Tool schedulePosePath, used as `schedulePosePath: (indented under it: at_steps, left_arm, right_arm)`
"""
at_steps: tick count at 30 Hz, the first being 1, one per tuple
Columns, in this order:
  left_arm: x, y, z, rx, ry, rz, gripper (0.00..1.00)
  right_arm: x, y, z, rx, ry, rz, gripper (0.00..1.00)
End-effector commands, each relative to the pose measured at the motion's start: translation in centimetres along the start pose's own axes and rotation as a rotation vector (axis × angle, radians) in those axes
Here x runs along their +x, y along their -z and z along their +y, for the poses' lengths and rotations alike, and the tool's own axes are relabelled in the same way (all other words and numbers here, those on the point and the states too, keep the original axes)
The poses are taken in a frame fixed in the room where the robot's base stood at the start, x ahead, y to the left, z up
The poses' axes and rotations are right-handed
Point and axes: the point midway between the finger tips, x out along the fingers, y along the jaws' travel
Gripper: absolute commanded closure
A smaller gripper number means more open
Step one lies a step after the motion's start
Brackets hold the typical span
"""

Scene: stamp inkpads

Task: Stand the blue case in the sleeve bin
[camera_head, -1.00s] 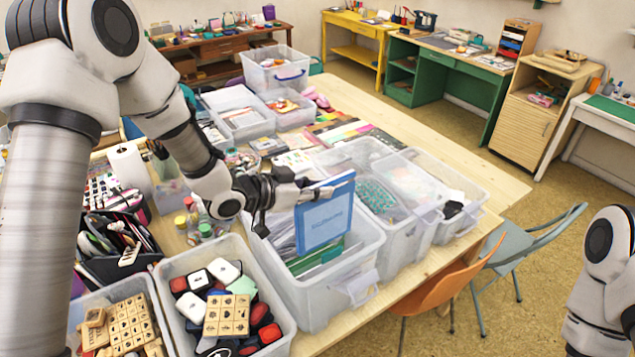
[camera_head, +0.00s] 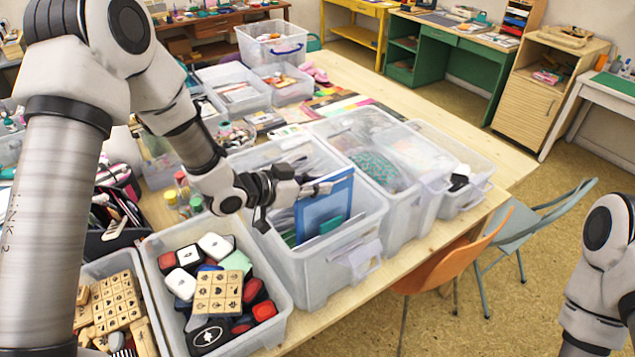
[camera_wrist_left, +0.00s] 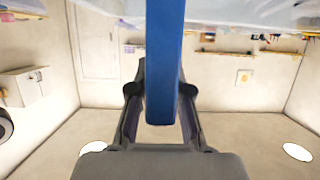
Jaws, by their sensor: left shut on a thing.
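The blue case (camera_head: 325,212) is a flat, upright panel. It stands on edge with its lower part inside the clear sleeve bin (camera_head: 305,278), among other flat sleeves. My left gripper (camera_head: 322,188) is shut on the upper part of the case, at its left side in the head view. In the left wrist view, the case (camera_wrist_left: 163,65) shows edge-on between the two fingers (camera_wrist_left: 160,100). The bin's front wall blurs the bottom of the case, so I cannot tell whether it touches the floor of the bin. My right gripper is out of the picture.
A bin of stamp inkpads (camera_head: 165,238) stands in front and to the left. Clear bins (camera_head: 405,240) stand close on the right. Small paint jars (camera_head: 183,190) are under my left arm. An orange chair (camera_head: 455,252) is at the table's edge.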

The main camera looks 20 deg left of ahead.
Motion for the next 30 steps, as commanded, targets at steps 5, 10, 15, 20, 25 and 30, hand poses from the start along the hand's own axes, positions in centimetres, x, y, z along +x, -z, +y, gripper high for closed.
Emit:
schedulePosePath:
  at_steps: [5, 10, 15, 20, 25, 30]
  left_arm:
    - [0.0, 0.1, 0.0, 0.0, 0.0, 0.0, 1.0]
    - [0.0, 0.1, 0.0, 0.0, 0.0, 0.0, 1.0]
    - [0.0, 0.1, 0.0, 0.0, 0.0, 0.0, 0.53]
    - [0.0, 0.1, 0.0, 0.0, 0.0, 0.0, 0.53]
    - [-0.4, 0.1, -0.1, -0.001, 0.001, 0.0, 0.53]
    - [-3.3, 0.2, -0.1, -0.006, 0.003, 0.005, 0.53]
  right_arm:
    - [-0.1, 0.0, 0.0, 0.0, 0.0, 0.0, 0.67]
    - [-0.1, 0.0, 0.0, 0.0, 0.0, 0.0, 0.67]
    - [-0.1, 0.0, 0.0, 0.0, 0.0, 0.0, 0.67]
    - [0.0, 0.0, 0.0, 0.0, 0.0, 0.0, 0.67]
    - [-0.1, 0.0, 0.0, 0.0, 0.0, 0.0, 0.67]
    - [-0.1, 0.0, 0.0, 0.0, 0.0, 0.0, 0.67]
